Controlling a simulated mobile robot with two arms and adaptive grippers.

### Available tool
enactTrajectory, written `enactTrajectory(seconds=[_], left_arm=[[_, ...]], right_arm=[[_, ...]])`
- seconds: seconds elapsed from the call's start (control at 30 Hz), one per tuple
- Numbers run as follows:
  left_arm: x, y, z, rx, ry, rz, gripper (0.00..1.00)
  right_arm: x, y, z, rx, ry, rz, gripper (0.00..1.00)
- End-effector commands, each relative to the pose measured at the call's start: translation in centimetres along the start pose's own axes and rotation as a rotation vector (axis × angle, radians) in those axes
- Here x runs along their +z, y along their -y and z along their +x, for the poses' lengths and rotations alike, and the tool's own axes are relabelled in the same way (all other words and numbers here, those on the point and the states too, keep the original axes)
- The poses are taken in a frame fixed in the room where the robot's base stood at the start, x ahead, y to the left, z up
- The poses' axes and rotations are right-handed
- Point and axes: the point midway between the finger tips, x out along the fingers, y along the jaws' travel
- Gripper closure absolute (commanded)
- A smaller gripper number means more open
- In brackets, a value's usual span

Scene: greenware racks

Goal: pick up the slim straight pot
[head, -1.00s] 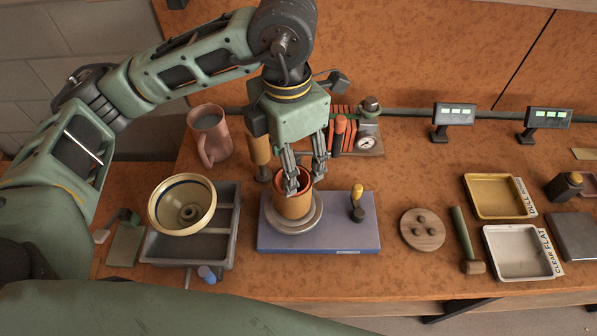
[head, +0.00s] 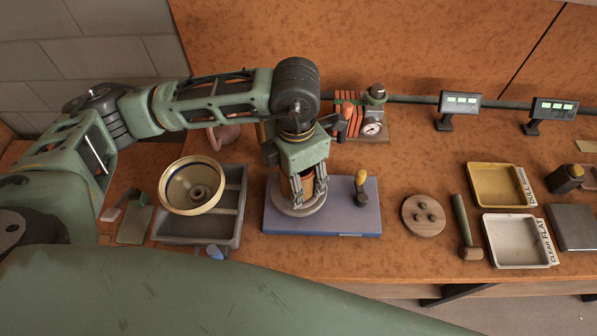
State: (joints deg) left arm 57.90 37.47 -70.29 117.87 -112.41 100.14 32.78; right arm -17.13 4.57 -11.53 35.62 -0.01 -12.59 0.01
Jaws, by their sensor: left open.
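The slim straight pot (head: 309,185) is an orange-brown cylinder standing upright on a round grey wheel head (head: 285,203). The wheel head sits on a blue-grey base (head: 340,219). My left gripper (head: 308,201) points down over the pot with its fingers open and low at the pot. The gripper hides most of the pot, including its rim. I cannot tell whether the fingers touch the wall. My right gripper is not in view.
A cream bowl (head: 192,186) sits over a grey tray (head: 238,212) at left. A yellow-topped tool (head: 361,187) stands on the base. A pink mug (head: 222,136) is partly behind my arm. A wooden disc (head: 423,215), mallet (head: 465,225) and two trays (head: 496,186) (head: 516,241) lie right.

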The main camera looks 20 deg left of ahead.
Motion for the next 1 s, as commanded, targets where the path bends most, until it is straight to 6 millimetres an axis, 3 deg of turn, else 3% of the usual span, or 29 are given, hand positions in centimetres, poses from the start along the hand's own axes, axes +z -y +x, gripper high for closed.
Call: enactTrajectory(seconds=[0.07, 0.7, 1.0], left_arm=[[0.00, 0.00, 0.00, 0.000, 0.000, 0.000, 0.43], [0.03, 0.01, -0.07, 0.000, 0.001, 0.000, 0.98], [0.10, 0.01, -0.48, 0.000, 0.003, 0.001, 0.98]], right_arm=[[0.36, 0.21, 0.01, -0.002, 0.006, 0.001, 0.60], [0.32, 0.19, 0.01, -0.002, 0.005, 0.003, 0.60], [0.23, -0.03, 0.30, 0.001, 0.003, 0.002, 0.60]])
